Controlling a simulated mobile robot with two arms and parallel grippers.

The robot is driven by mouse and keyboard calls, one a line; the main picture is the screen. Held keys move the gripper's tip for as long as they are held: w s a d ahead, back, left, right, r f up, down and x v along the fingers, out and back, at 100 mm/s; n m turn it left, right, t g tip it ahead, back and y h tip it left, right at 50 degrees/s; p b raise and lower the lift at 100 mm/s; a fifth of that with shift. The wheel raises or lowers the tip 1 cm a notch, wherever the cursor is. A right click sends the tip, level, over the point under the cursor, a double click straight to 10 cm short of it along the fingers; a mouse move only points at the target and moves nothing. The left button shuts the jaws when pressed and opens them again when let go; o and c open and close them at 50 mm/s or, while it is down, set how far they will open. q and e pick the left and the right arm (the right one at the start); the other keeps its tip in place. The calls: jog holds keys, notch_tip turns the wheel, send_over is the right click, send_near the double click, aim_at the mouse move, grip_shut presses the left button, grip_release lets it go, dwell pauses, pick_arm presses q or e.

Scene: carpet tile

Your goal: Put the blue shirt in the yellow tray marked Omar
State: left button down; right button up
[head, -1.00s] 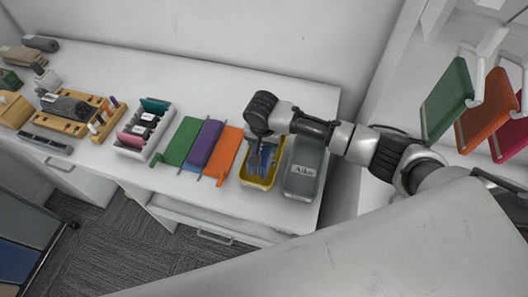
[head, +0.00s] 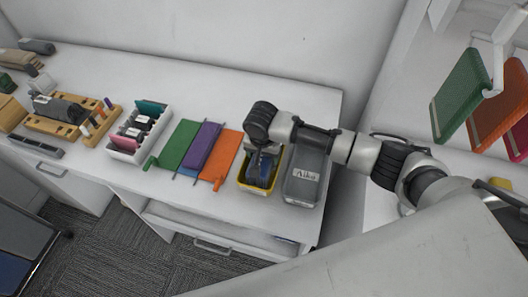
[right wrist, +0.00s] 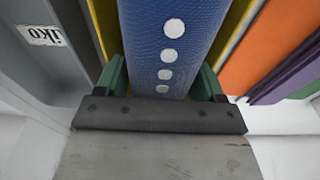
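The yellow tray (head: 258,190) is near the right end of the white counter. Its name label does not show. The blue shirt (head: 259,176) is inside the tray's outline, partly covered by my right gripper (head: 262,166). In the right wrist view the blue shirt (right wrist: 172,50) has a row of white buttons and fills the gap between the green fingers of my right gripper (right wrist: 160,80). The fingers press against both its sides. Yellow tray walls (right wrist: 232,36) show on either side. Whether the shirt rests on the tray's bottom is hidden. My left gripper is out of view.
A grey tray marked Aiko (head: 302,192) stands close on the right. Orange (head: 227,153), purple (head: 198,148) and green (head: 178,143) folded cloths lie to the left. A white divided box (head: 140,130) stands farther left. Green (head: 461,92) and orange cloths hang at right.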

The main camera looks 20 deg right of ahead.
notch_tip(320, 180, up, 12)
jog(key=s+b, duration=0.1)
jog(key=shift+a+r+b, duration=0.15)
jog(key=shift+a+b, duration=0.15)
jog(key=shift+a, duration=0.1)
jog(key=shift+s, duration=0.1)
